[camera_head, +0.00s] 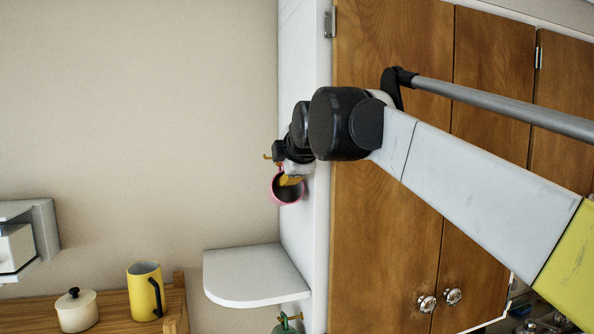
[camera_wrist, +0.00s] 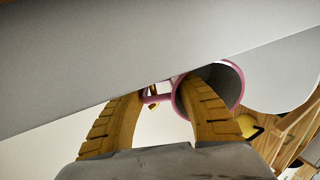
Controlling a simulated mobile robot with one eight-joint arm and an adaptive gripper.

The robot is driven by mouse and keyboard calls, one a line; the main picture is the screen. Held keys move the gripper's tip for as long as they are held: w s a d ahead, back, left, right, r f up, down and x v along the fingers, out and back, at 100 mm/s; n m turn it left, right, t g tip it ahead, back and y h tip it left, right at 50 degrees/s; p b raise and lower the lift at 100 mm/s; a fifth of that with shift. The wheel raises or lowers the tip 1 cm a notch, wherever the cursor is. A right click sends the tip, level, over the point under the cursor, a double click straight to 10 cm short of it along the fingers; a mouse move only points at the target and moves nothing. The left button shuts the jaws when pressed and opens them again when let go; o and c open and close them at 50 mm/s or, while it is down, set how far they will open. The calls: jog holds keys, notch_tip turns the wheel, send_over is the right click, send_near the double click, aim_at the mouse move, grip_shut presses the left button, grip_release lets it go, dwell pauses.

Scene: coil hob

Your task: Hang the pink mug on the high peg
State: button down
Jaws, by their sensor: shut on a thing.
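The pink mug (camera_head: 299,192) is off the ground at my gripper, beside the white side panel, with its dark mouth facing the head camera. In the wrist view the mug (camera_wrist: 240,82) shows its pink rim, and its handle lies between the fingers. My gripper (camera_wrist: 158,92) is shut on the mug, with the right finger at or inside its mouth. The gripper also shows in the head view (camera_head: 290,172), partly hidden by my wrist. A small brass peg (camera_head: 267,157) shows just left of the gripper. Whether the handle is around it I cannot tell.
A white rounded shelf (camera_head: 255,275) juts out below the mug. A green item (camera_head: 285,327) is below it by another brass piece. A yellow jug (camera_head: 144,290) and cream pot (camera_head: 76,311) stand on wood at lower left. Wooden cabinet doors (camera_head: 385,220) are right. The beige wall is clear.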

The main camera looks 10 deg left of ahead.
jog(key=shift+c, duration=2.1)
grip_release()
jog(key=shift+s+r, duration=0.1)
jog(key=p+v, duration=0.1)
jog(key=v, duration=0.7)
jog(key=shift+s+d, duration=0.2)
jog(key=shift+s, duration=0.15)
